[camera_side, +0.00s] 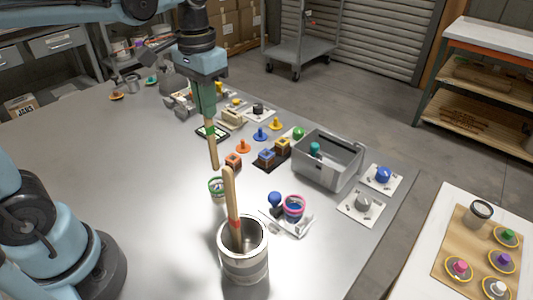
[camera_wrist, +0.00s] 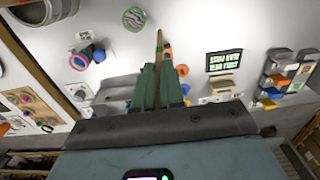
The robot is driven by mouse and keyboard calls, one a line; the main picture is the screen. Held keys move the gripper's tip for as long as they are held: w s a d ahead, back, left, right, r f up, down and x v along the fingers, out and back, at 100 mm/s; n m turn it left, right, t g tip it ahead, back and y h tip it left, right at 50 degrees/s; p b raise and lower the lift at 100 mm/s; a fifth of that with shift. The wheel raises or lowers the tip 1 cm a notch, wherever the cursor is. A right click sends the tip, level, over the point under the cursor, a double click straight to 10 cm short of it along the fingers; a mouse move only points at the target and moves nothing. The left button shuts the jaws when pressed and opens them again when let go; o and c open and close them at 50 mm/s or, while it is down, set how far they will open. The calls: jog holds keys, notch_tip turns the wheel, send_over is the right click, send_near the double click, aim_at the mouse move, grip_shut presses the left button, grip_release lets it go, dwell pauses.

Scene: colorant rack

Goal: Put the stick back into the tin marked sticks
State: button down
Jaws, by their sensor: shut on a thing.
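My gripper (camera_side: 208,122) is shut on a wooden stick (camera_side: 213,150), which hangs nearly upright below the fingers. The stick's lower end is in the air above the table, just behind a small green-rimmed cup (camera_side: 217,196) in the side view. In the wrist view the stick (camera_wrist: 159,47) sticks out between the green fingers of my gripper (camera_wrist: 157,72). A metal tin with a pale band (camera_side: 243,268) stands at the table's front middle, apart from my gripper. Another wooden stick (camera_side: 231,205) leans in it. No marking on the tin is readable.
A grey open bin (camera_side: 318,172) stands to the right. Several coloured pegs and blocks lie behind. The table left of the green-rimmed cup is clear.

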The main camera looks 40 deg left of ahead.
notch_tip(320, 180, up, 22)
jog(key=s+d, duration=0.6)
jog(key=d, duration=0.5)
jog(key=s+d, duration=0.5)
jog(key=d, duration=0.5)
notch_tip(320, 180, down, 23)
jog(key=shift+f, duration=0.15)
dwell(0.8)
jog(key=shift+w, duration=0.1)
jog(key=c, duration=1.2)
grip_release()
jog(key=shift+o, duration=0.2)
